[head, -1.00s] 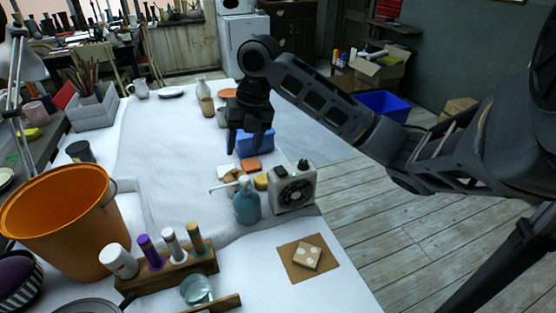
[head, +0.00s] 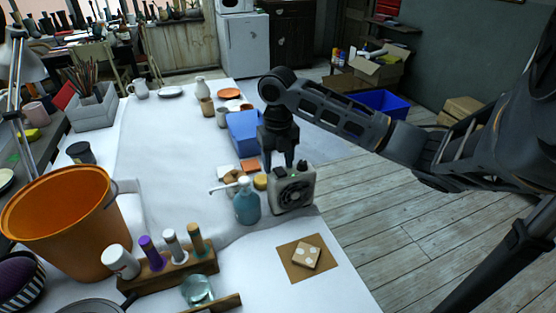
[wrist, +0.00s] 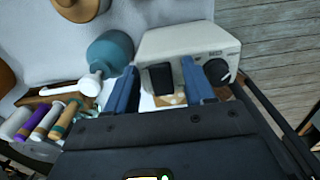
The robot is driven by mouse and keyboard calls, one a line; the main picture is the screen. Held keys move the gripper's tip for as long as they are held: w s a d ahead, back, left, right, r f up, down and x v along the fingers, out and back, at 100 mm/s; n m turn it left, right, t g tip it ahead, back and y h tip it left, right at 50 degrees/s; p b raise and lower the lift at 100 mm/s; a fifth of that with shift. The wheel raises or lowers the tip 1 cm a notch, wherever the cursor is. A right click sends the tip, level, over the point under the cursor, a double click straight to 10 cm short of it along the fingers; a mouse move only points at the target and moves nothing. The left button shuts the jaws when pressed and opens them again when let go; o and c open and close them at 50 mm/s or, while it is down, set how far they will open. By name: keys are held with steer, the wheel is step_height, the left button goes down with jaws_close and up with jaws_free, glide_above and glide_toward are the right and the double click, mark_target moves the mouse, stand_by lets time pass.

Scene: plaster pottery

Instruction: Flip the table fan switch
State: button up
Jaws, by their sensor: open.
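The table fan (head: 294,192) is a small cream box with a dark round grille, standing near the table's right edge. My gripper (head: 278,162) is above its top, fingers pointing down. In the wrist view the fan's pale top (wrist: 190,42) shows, with a black rocker switch (wrist: 160,78) and a round black knob (wrist: 217,72) to its right. The open fingers (wrist: 160,82) appear on either side of the switch, with nothing held. I cannot tell whether either finger touches the fan.
A teal pump bottle (head: 246,205) stands close left of the fan. A blue bin (head: 243,132) and small sponges (head: 250,166) are behind it. A wooden rack of tubes (head: 172,270) and an orange bucket (head: 62,225) are front left. The table's middle is clear.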

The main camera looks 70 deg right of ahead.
steer(key=shift+f, duration=0.1)
steer(key=shift+c, duration=0.2)
jaws_close()
steer(key=b, duration=0.1)
steer(key=h+b, duration=0.1)
steer(key=b, duration=0.1)
steer(key=shift+s+a+f+t, duration=0.1)
steer(key=shift+f+t, duration=0.15)
steer(key=shift+t, duration=0.15)
steer(key=t+h+b, duration=0.1)
steer(key=b, duration=0.2)
steer(key=shift+s+a+r, duration=0.1)
steer(key=shift+a, duration=0.05)
steer(key=shift+a+r+h+b, duration=0.1)
steer(key=shift+r+h+b, duration=0.2)
steer(key=shift+b, duration=0.5)
steer(key=shift+o, duration=0.2)
jaws_free()
